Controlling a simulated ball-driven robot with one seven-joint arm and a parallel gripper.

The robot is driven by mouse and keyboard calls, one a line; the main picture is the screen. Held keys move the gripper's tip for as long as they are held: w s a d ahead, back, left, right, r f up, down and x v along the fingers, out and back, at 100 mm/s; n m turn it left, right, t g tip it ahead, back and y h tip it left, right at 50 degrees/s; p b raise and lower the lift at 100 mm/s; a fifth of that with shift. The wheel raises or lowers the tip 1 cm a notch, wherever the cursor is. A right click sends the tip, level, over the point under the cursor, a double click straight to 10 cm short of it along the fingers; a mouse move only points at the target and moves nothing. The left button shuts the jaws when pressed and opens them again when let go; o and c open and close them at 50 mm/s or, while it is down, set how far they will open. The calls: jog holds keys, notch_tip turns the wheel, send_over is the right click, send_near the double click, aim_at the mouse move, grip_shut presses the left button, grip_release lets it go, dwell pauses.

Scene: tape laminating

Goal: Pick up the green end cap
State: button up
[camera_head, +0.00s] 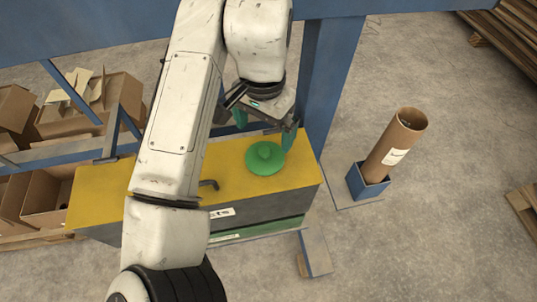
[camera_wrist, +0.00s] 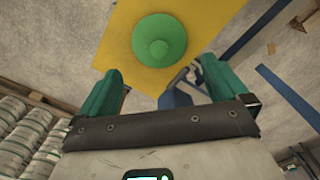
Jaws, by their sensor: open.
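The green end cap (camera_head: 265,158) is a round disc with a raised knob in its middle. It lies on the yellow top (camera_head: 230,182) of a long grey box, toward the right end. It also shows in the wrist view (camera_wrist: 159,42), beyond the fingertips. My gripper (camera_head: 264,120) has two green fingers and is open and empty. It hangs just behind and above the cap, apart from it. In the wrist view my gripper (camera_wrist: 158,72) shows its two fingers spread wide, with the cap ahead between their lines.
A blue post (camera_head: 330,80) rises close behind my gripper. A brown cardboard tube (camera_head: 393,145) stands in a blue holder at the right. Open cardboard boxes (camera_head: 50,195) lie at the left. Floor at right is mostly clear.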

aim_at(264, 150)
jog(key=shift+s+f, duration=0.1)
jog(key=shift+f, duration=3.9)
jog(key=shift+c, duration=0.4)
jog(key=c, duration=0.6)
